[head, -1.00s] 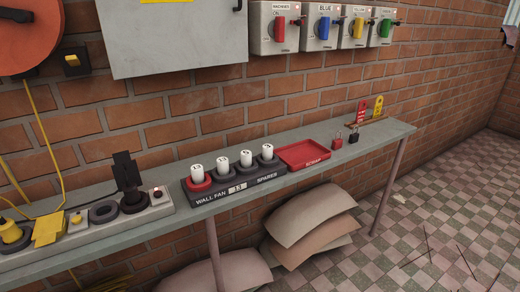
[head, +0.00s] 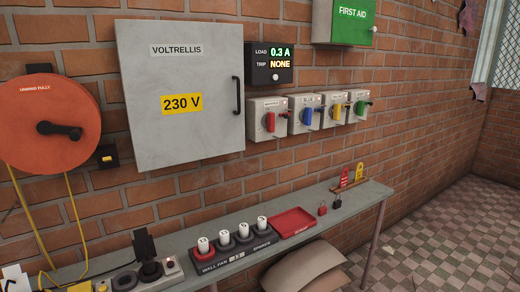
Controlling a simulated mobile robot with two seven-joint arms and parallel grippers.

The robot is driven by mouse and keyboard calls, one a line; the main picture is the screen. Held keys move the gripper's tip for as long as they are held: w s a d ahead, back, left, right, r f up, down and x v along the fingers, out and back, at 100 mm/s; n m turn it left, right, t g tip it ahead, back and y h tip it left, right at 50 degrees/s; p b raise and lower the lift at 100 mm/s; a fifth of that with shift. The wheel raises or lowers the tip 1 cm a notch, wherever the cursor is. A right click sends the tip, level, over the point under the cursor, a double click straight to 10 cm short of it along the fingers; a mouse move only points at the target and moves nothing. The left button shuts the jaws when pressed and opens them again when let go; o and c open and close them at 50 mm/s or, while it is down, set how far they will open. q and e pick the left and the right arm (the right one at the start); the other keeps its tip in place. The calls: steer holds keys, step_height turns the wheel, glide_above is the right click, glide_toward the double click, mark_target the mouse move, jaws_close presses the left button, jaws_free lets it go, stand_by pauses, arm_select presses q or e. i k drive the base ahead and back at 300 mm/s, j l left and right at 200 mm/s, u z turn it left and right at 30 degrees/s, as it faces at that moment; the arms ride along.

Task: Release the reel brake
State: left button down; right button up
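The orange cable reel (head: 48,122) is on the brick wall at the left, with "unwind fully" lettered near its top. A black crank handle (head: 58,131) crosses its middle. Just right of its lower rim is a small black block with a yellow tab (head: 107,157). It is the only brake-like part I see by the reel, but no label shows on it. Yellow cable (head: 76,220) hangs below the reel towards the bench. Neither of my grippers is in view.
A grey 230 V cabinet (head: 184,92) is right of the reel, followed by several coloured rotary switches (head: 270,121).

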mark_target(106, 159)
steer(key=u, duration=1.25)
